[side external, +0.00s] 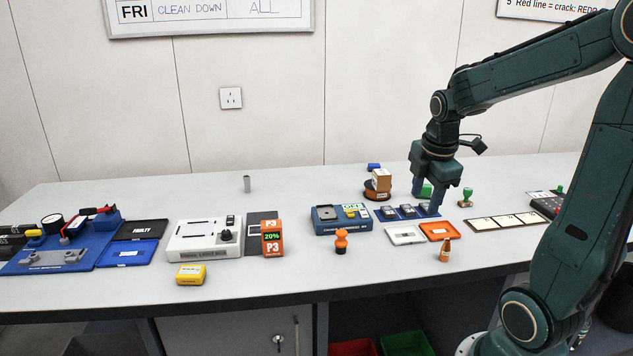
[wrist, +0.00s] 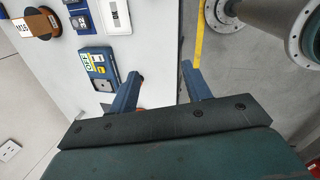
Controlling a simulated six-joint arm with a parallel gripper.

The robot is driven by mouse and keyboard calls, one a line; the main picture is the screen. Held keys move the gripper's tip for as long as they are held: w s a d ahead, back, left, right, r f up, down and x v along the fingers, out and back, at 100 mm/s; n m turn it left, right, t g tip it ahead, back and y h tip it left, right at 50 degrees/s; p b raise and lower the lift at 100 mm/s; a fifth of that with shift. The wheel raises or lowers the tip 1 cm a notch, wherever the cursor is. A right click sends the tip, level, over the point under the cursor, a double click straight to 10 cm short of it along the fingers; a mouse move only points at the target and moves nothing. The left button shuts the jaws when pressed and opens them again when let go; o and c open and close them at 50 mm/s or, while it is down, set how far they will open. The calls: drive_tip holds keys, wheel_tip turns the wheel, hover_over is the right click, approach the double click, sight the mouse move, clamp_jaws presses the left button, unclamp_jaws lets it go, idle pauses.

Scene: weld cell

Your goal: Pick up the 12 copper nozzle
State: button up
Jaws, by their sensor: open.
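A small copper-coloured cone-shaped piece (side external: 445,250) with a pale band stands upright near the table's front edge in the side view. It looks like the copper nozzle, but I cannot read a 12 on it. My gripper (side external: 426,205) points down behind it, over the blue rack side of the table, apart from it. In the wrist view, the two blue fingers (wrist: 160,70) are spread, with no object held between them. I cannot make out the copper piece in the wrist view; a bit of orange shows behind the left finger.
A white tray (side external: 405,241) and an orange tray (side external: 438,239) lie behind the copper piece. A blue rack (side external: 389,217) and a brown spool (side external: 377,195) are near my gripper. An orange knobbed piece (side external: 341,246) stands left.

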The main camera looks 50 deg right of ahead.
sight(447, 242)
drive_tip(key=s+d+f+n+g, duration=0.1)
drive_tip(key=d+f+n, duration=0.1)
drive_tip(key=d, duration=0.3)
drive_tip(key=s+d+f+n+g, duration=0.1)
drive_tip(key=s+d+f+n, duration=0.1)
drive_tip(key=d, duration=0.3)
drive_tip(key=shift+s+d+f+n, duration=0.15)
drive_tip(key=shift+s+f+n, duration=0.1)
drive_tip(key=shift+f+n, duration=0.5)
drive_tip(key=shift+f, duration=0.2)
drive_tip(key=shift+m, duration=0.25)
drive_tip(key=shift+s+d+f, duration=0.1)
drive_tip(key=shift+d+f, duration=0.1)
drive_tip(key=shift+f, duration=1.2)
drive_tip(key=shift+w+d+f, duration=0.1)
drive_tip(key=shift+d+f, duration=0.1)
drive_tip(key=shift+f, duration=1.2)
drive_tip(key=shift+s+d+f, duration=0.1)
drive_tip(key=shift+d+f, duration=0.1)
drive_tip(key=shift+f, duration=1.2)
drive_tip(key=shift+f, duration=0.15)
drive_tip(key=shift+s+d+f, duration=0.15)
drive_tip(key=shift+f, duration=1.05)
drive_tip(key=shift+s+d+f, duration=0.1)
drive_tip(key=shift+f, duration=1.1)
drive_tip(key=shift+c, duration=0.5)
clamp_jaws()
